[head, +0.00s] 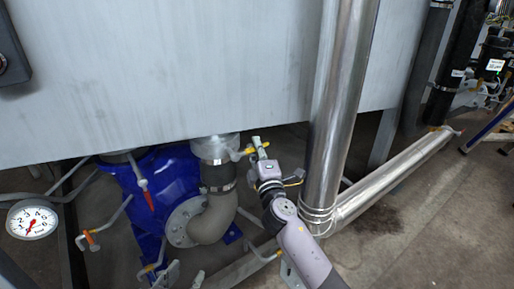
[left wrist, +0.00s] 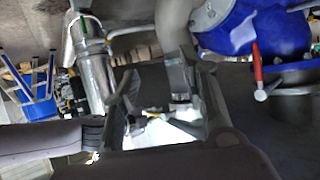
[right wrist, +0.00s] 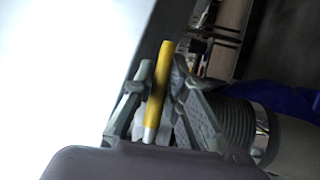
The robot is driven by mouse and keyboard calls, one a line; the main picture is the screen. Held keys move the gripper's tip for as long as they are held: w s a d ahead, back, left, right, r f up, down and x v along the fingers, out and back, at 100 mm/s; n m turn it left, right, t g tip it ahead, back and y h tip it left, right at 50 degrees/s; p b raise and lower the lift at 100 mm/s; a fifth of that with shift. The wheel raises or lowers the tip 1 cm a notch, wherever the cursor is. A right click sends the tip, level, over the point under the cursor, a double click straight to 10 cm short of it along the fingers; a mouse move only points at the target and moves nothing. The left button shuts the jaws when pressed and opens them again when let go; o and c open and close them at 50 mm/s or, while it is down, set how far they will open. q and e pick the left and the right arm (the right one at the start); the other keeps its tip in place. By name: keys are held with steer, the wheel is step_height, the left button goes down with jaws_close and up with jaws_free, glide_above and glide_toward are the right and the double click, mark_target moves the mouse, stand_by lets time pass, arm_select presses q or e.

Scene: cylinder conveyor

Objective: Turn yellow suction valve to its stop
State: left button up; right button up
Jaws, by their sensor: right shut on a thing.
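The yellow suction valve handle (right wrist: 160,85) is a slim yellow lever with a pale tip, gripped between the fingers of my right gripper (right wrist: 161,66). In the head view the yellow handle (head: 240,154) shows at the gripper's fingertips, beside the pipe fitting below the grey tank. My right gripper (head: 258,152) hides part of it, and the valve body is not clear. My left gripper (left wrist: 167,75) is open and empty in the left wrist view, with the pipes and fitting behind its fingers. I cannot make it out surely in the head view.
A blue pump (head: 165,180) with a red-handled valve (head: 142,184) stands left of the fitting. A pressure gauge (head: 32,220) is at far left. A steel pipe (head: 338,110) rises close right of my right gripper. The grey tank (head: 160,70) hangs above.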

jaws_close()
stand_by(0.3)
